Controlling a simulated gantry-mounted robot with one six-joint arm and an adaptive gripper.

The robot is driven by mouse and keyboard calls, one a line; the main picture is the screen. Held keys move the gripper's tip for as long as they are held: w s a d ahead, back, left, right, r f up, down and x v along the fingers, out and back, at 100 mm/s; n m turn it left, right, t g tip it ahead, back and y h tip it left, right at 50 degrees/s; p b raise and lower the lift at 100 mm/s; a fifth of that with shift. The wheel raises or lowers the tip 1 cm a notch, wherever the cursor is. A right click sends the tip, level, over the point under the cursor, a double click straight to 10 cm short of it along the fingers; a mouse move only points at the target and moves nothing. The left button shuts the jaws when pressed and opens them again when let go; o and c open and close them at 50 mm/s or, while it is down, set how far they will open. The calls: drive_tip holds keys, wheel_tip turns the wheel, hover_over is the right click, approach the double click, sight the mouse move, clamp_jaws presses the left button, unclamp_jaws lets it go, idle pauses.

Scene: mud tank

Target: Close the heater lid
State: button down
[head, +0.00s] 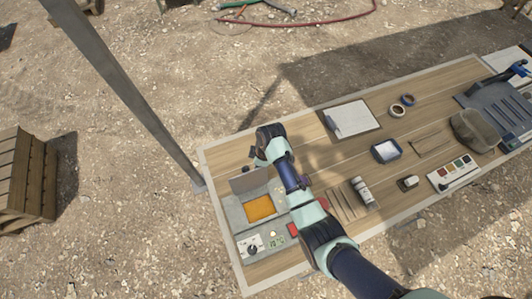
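The heater (238,216) is a grey box at the left end of the wooden table, with a dial panel at its front. Its inside shows orange. The lid (248,181) looks open, a grey panel raised at the back of the box. My arm reaches over the right side of the heater. My gripper (258,161) is small and dark at the arm's far end, just behind the lid's upper edge. I cannot tell whether it touches the lid, and its fingers are too small and partly hidden to read.
A grey post (125,95) stands left of the table. Bare wood lies behind the heater.

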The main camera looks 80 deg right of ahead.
drive_tip(key=shift+s+a+p, duration=1.45)
drive_tip(key=shift+a+p, duration=0.5)
wheel_tip(320, 180, up, 8)
drive_tip(key=p, duration=0.4)
drive_tip(key=shift+p, duration=0.3)
